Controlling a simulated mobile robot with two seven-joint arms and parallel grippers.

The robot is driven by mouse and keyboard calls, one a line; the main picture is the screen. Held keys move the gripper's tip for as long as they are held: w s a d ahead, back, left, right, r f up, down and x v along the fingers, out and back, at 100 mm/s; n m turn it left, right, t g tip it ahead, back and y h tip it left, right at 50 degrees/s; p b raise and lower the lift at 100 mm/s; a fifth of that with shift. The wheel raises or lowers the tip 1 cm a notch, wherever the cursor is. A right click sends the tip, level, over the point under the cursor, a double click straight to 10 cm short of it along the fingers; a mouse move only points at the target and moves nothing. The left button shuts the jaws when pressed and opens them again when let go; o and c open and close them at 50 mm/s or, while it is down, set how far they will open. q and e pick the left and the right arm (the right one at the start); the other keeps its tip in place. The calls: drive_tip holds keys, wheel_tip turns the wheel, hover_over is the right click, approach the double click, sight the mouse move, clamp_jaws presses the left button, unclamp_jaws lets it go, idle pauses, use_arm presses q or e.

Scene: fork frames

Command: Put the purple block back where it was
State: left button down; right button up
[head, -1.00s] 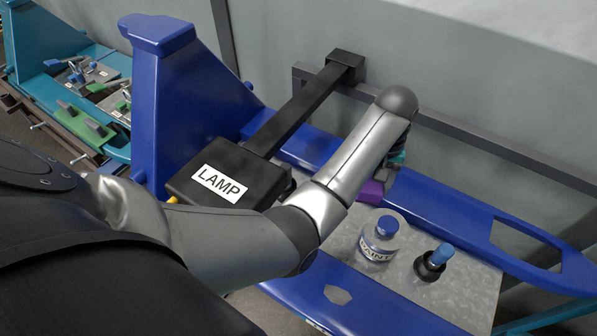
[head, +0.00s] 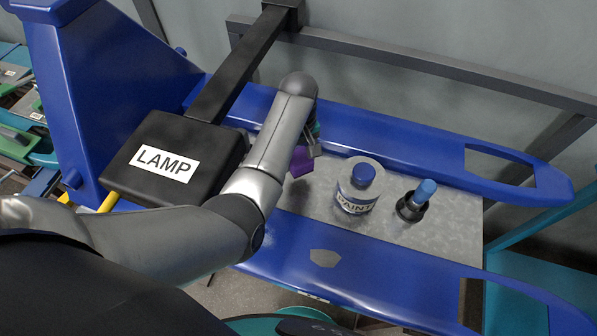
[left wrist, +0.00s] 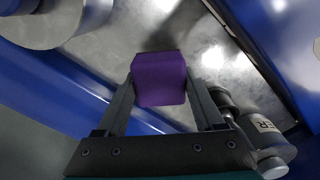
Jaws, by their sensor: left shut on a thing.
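The purple block (head: 301,162) is held in my left gripper (head: 314,146), over the grey metal plate (head: 400,240) to the left of the paint jar. My arm hides part of the block in the head view. In the left wrist view the block (left wrist: 160,78) sits between both fingers of my left gripper (left wrist: 160,98), which is shut on it. I cannot tell whether the block touches the plate. My right gripper is not in view.
The paint jar (head: 357,193) and a dark bottle with a blue cap (head: 417,200) stand on the plate, right of the block. The black lamp box (head: 175,155) lies left of my arm. Blue rails (head: 400,140) border the plate. The wrist view shows a labelled container (left wrist: 262,135).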

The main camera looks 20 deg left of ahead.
sight(299, 155)
use_arm(q)
wheel_tip(299, 155, down, 5)
drive_tip(key=shift+f+b, duration=0.1)
drive_tip(key=shift+b, duration=0.8)
drive_tip(key=shift+f, duration=0.15)
unclamp_jaws()
wheel_tip(299, 155, up, 11)
drive_tip(key=p, duration=0.3)
drive_tip(key=shift+w+p, duration=0.1)
drive_tip(key=shift+p, duration=0.3)
drive_tip(key=shift+r, duration=0.65)
